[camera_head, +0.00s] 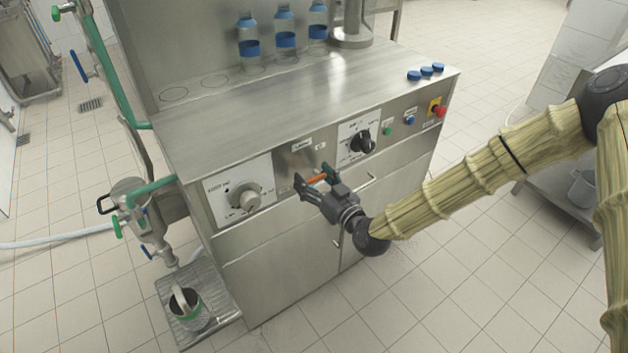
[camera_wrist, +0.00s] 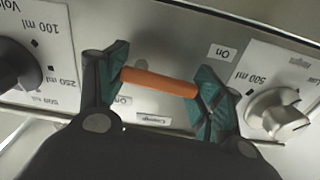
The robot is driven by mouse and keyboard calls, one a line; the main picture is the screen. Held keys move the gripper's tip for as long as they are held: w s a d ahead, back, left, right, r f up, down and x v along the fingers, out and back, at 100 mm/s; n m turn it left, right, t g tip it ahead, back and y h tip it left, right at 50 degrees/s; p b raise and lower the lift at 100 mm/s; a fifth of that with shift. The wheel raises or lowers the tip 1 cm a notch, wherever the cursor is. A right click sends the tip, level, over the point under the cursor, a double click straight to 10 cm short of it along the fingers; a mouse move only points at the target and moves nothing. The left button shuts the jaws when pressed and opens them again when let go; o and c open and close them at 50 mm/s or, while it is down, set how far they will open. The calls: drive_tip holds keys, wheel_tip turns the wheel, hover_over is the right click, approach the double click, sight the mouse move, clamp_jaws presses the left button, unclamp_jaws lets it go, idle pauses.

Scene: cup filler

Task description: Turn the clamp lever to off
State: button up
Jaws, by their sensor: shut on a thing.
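The clamp lever is an orange bar (camera_head: 317,179) on the front panel of the steel machine. In the wrist view the orange bar (camera_wrist: 160,82) lies nearly level, between my two green-padded fingertips. My gripper (camera_head: 315,180) is shut on the bar, one finger at each end; it also shows in the wrist view (camera_wrist: 162,86). An "On" label (camera_wrist: 222,53) sits above the bar's right end in the wrist view. Another small label (camera_wrist: 122,99) is below its left end, too small to read surely. The lever's pivot is not clearly seen.
A grey knob (camera_head: 246,197) is left of the lever and a black knob (camera_head: 361,142) right of it, both close to my gripper. A red stop button (camera_head: 440,112) is farther right. Several bottles (camera_head: 285,40) and blue caps (camera_head: 427,71) stand on top. A handle is below.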

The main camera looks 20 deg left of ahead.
sight(313, 162)
drive_tip(key=m, duration=0.1)
drive_tip(key=m+b, duration=0.1)
drive_tip(key=m, duration=0.2)
drive_tip(key=shift+w+d+r+b, duration=0.15)
drive_tip(key=shift+w+r+b, duration=0.05)
drive_tip(key=shift+r+b, duration=0.15)
drive_tip(key=m, duration=0.2)
drive_tip(key=m+b, duration=0.1)
drive_tip(key=m, duration=0.1)
drive_tip(key=shift+w+d+r, duration=0.1)
drive_tip(key=shift+w+r, duration=0.05)
drive_tip(key=shift+r, duration=0.05)
drive_tip(key=m, duration=0.1)
drive_tip(key=m+b, duration=0.1)
drive_tip(key=m, duration=0.1)
drive_tip(key=m+b, duration=0.1)
drive_tip(key=shift+w+d+r, duration=0.2)
drive_tip(key=shift+w+d, duration=0.05)
drive_tip(key=shift+w, duration=0.05)
drive_tip(key=shift+w+d+r+m+b, duration=0.15)
drive_tip(key=shift+m+b, duration=0.5)
drive_tip(key=shift+m, duration=0.55)
drive_tip(key=shift+w+d+m+b, duration=0.15)
drive_tip(key=shift+m+b, duration=0.45)
drive_tip(key=shift+m, duration=0.6)
drive_tip(key=o, duration=1)
drive_tip(key=shift+o, duration=0.2)
